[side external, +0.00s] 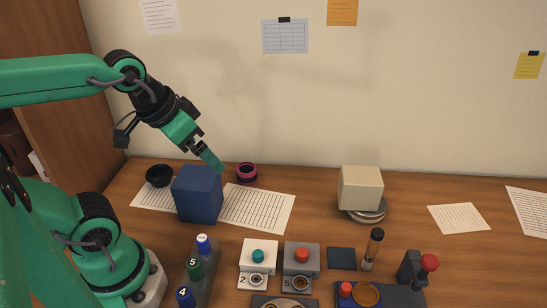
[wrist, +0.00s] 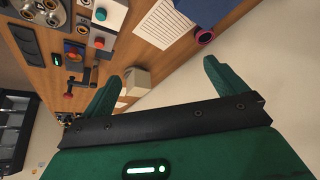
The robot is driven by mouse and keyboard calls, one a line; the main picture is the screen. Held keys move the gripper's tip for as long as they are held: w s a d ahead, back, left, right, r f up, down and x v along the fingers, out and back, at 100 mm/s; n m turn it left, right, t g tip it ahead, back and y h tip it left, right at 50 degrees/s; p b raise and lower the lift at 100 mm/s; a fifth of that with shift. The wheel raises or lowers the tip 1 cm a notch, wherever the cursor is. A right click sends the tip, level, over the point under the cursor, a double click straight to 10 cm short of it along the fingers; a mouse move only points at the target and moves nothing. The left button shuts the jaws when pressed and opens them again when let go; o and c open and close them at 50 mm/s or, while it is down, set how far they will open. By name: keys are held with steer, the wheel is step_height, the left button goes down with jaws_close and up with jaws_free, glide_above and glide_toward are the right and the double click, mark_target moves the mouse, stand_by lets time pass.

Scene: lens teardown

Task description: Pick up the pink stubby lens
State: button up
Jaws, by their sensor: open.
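The pink stubby lens (side external: 246,173) stands on the wooden table near the wall, just right of the blue box. It is a short pink ring with a dark top. It also shows in the wrist view (wrist: 205,37), near the top, beyond one fingertip. My gripper (side external: 211,158) is above the table, up and left of the lens in the side view, over the back of the blue box. In the wrist view its two green fingers (wrist: 157,83) are spread apart with nothing between them.
The blue box (side external: 197,196) stands close beside the lens, with a black bowl-like part (side external: 159,176) behind it. Printed sheets (side external: 257,208) lie in front. A cream box (side external: 360,187) sits on round discs (side external: 368,215) at right. Button boxes (side external: 301,259) and numbered bottles (side external: 195,268) fill the front.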

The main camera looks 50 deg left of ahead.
steer(key=c, duration=0.4)
steer(key=shift+w, duration=0.1)
steer(key=g, duration=0.6)
glide_above(246, 167)
steer(key=shift+n, duration=0.3)
steer(key=f, duration=1.6)
steer(key=shift+d, duration=0.2)
steer(key=shift+a+f, duration=0.2)
steer(key=shift+f, duration=0.1)
steer(key=shift+f, duration=0.1)
